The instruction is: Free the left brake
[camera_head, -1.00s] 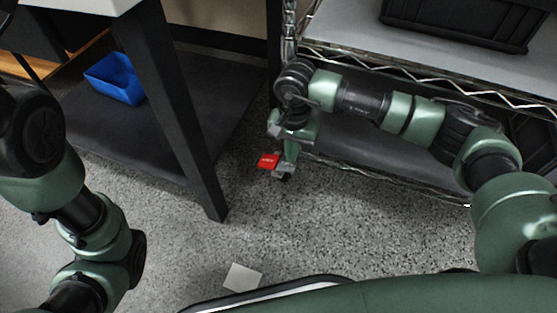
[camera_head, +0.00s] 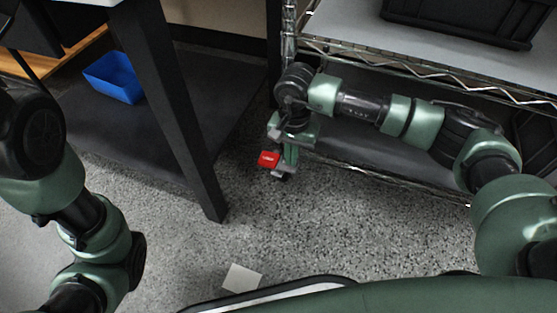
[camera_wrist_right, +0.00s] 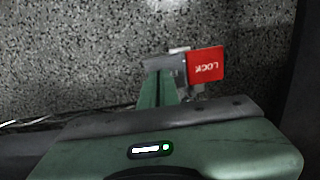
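The brake shows as a red tab (camera_head: 269,158) low by the corner post of the wire shelf. In the right wrist view the red tab (camera_wrist_right: 206,65) reads LOCK upside down. My right gripper (camera_head: 284,172) reaches down right beside the tab, low over the floor. In the right wrist view its fingers (camera_wrist_right: 164,65) look closed together, with nothing seen between them, and their tips meet the tab's left edge. I cannot tell how firmly they touch. The caster behind is mostly hidden. My left arm shows at the left, but its gripper is out of view.
The wire shelf (camera_head: 395,62) stands at the right, with a black crate (camera_head: 465,22) on it. A dark table leg (camera_head: 180,110) stands left of my right gripper. A blue bin (camera_head: 114,78) sits beneath the table. A pale square (camera_head: 242,278) lies on open speckled floor.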

